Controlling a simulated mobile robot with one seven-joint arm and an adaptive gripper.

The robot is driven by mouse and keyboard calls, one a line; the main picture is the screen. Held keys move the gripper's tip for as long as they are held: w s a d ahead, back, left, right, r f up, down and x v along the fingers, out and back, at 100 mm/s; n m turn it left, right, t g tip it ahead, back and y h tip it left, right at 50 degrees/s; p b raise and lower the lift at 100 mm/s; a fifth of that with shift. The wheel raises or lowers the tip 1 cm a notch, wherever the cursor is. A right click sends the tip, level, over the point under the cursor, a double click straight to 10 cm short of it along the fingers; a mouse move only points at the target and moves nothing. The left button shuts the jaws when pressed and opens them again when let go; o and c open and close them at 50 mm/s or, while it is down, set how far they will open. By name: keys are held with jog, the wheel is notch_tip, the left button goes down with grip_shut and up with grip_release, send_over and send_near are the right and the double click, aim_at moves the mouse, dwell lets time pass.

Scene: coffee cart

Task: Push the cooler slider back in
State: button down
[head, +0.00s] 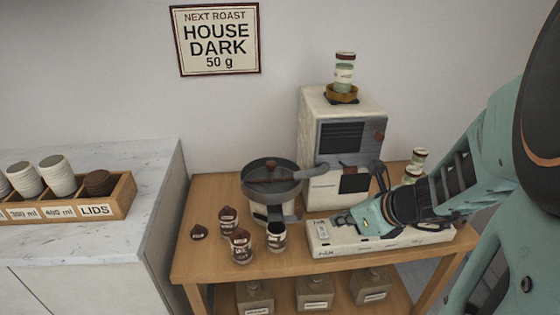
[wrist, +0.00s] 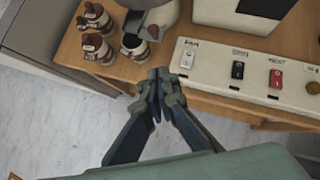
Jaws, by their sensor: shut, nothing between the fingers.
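The cooler is a round dark pan (head: 272,176) on a pale base, left of the roaster. A small dark piece (head: 293,217) juts from the front of its base, and a red-brown knob (wrist: 153,31) shows by the base in the wrist view. These may be the slider, but I cannot tell how far out it is. My gripper (head: 345,221) is shut and empty, in front of the cooler's right side, over the left end of the switch box. In the wrist view my gripper (wrist: 158,82) shows its fingertips together, apart from the knob.
The pale switch box (head: 322,252) lies along the table front, with a white, a black and a red switch. A dark open cup (head: 276,237) and lidded jars (head: 241,246) stand left of my gripper. The roaster (head: 310,130) stands behind. Canisters (head: 315,291) sit below.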

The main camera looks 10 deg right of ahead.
jog(key=shift+s+a+f, duration=0.1)
jog(key=shift+a, duration=0.05)
jog(key=b, duration=0.4)
send_near(300, 218)
notch_tip(300, 218, down, 3)
jog(key=w, duration=0.1)
jog(key=w+a, duration=0.1)
jog(key=w, duration=0.1)
jog(key=shift+a+f, duration=0.2)
jog(key=shift+a, duration=0.05)
